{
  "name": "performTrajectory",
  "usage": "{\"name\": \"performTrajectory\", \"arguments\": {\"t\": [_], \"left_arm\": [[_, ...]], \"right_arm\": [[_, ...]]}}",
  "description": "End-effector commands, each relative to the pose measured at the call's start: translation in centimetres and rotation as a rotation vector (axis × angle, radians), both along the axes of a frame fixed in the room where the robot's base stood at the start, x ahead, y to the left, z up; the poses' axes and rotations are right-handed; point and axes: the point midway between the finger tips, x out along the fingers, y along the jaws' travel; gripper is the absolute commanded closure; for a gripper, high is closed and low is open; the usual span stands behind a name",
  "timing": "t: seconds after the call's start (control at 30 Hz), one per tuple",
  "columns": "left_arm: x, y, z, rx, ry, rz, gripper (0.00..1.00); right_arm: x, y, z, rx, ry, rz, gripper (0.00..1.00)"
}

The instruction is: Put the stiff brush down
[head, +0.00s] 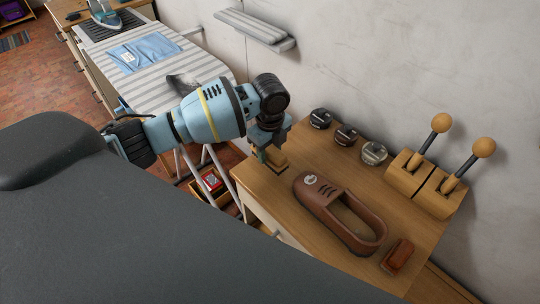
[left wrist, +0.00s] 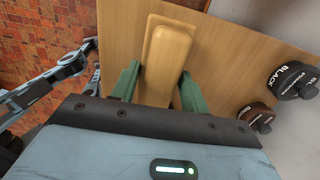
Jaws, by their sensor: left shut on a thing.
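The stiff brush shows as a pale wooden block (left wrist: 168,45) in the left wrist view. The two green fingers of my left gripper (left wrist: 158,86) are shut on it, one on each side. In the head view my left gripper (head: 266,151) points down over the far left end of the wooden worktop (head: 305,150), with the brush (head: 279,160) at its fingertips. The bristles are hidden, and I cannot tell whether the brush touches the worktop. My right gripper is not in view.
Several round tins, including a black one (head: 320,118), stand along the wall. A wooden stand with two ball-topped levers (head: 425,185) is at right. A striped ironing board (head: 150,75) stands left.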

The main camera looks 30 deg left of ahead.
Motion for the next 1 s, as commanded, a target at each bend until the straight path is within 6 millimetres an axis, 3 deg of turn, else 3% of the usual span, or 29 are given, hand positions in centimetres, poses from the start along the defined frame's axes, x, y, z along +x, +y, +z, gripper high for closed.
{"name": "performTrajectory", "arguments": {"t": [0.17, 0.57, 0.6, 0.77, 1.0], "left_arm": [[-0.2, -0.1, -2.7, 0.001, 0.005, -0.002, 0.73], [-0.2, -0.1, -3.2, 0.0, 0.003, -0.002, 0.73], [-0.2, -0.1, -3.3, 0.001, 0.003, -0.002, 0.54], [-0.2, -0.1, -3.2, 0.001, 0.003, -0.002, 0.33], [-0.2, -0.1, -3.2, 0.001, 0.003, -0.002, 0.33]], "right_arm": [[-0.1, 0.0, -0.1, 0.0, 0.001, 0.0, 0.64], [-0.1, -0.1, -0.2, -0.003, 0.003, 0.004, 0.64], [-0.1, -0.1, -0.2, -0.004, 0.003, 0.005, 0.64], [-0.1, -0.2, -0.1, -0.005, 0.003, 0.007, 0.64], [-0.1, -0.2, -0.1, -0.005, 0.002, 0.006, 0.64]]}}
